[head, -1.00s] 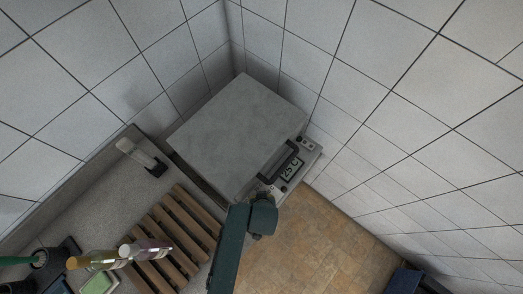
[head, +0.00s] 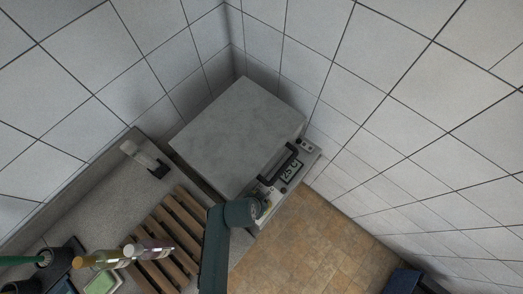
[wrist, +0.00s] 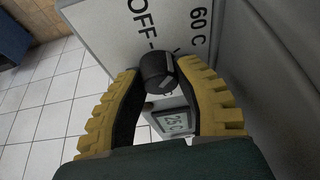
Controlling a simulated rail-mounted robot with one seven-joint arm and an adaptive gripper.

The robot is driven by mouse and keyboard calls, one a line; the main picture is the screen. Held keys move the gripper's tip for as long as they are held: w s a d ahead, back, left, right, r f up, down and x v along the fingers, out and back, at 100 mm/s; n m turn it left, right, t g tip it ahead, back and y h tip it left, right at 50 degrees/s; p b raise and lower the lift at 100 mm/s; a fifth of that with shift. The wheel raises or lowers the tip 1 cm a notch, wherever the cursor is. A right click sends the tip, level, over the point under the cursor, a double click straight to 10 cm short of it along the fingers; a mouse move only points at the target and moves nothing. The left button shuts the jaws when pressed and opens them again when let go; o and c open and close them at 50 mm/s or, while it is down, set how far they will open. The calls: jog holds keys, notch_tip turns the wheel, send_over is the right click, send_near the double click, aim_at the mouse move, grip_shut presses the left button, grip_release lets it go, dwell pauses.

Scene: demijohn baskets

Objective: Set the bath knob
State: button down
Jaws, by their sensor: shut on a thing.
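The bath (head: 235,135) is a grey box with a pale lid in the corner of the head view. Its front panel has a display (head: 291,170) reading 25 C, which also shows in the wrist view (wrist: 173,121). The black bath knob (wrist: 157,70) is on the panel in the wrist view, beside the printed words OFF and 60 C. The yellow fingers of my gripper (wrist: 160,68) are shut on the knob, one on each side. In the head view, my gripper (head: 267,204) is at the panel's lower end, and the knob is hidden there.
A dark handle (head: 279,164) runs along the bath's front edge. A wooden slatted rack (head: 170,235), bottles (head: 100,258) and a clear-and-white object (head: 146,158) are on the bench to the left. Tiled walls close in behind. The tan floor (head: 310,235) is open.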

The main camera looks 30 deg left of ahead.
jog(key=shift+s+f+m+h, duration=0.15)
jog(key=shift+m+h, duration=0.25)
jog(key=shift+m, duration=0.8)
jog(key=c, duration=0.7)
grip_release()
jog(key=shift+r, duration=0.2)
notch_tip(320, 180, up, 10)
jog(key=shift+f, duration=0.1)
